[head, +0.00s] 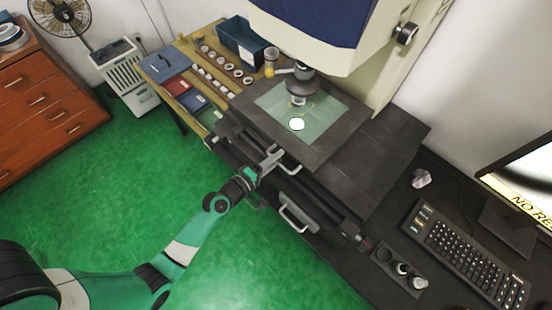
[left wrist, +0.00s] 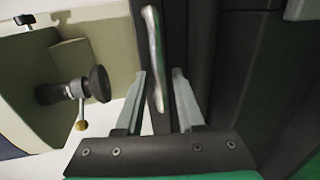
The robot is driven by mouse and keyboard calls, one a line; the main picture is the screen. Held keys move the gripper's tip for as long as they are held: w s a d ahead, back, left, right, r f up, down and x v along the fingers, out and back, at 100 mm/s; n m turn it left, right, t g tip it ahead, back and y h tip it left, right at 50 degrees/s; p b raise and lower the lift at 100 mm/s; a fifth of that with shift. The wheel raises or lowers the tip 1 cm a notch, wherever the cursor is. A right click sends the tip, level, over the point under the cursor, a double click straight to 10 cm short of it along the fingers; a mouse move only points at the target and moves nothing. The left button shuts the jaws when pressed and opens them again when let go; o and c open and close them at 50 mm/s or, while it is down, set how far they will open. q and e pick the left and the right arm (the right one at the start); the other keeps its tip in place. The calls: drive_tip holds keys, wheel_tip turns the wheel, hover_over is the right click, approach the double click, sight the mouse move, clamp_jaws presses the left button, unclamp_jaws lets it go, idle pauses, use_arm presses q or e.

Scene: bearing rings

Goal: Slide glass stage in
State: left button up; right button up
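The glass stage (head: 325,128) is a pale green see-through plate in a dark frame under the microscope's lens (head: 299,88). A small white round piece (head: 297,124) lies on it. My left gripper (head: 272,157) is at the front edge of the stage frame. In the left wrist view my left gripper (left wrist: 159,76) is open, with a pale metal handle (left wrist: 154,45) showing between its two fingers. I cannot tell whether the fingers touch it. My right gripper is in neither view.
Another handle (head: 298,216) is on the dark front below. A wooden bench (head: 177,85) at the back left holds several rings, small boxes and a blue bin (head: 243,42). A keyboard (head: 468,252) and monitor (head: 525,185) are at the right. Green floor is open at the left.

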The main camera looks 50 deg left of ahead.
use_arm(q)
drive_tip(key=shift+o, duration=0.2)
drive_tip(key=shift+s, duration=0.35)
drive_tip(key=v, duration=1.1)
drive_tip(key=shift+d+b, duration=0.15)
drive_tip(key=shift+b, duration=0.25)
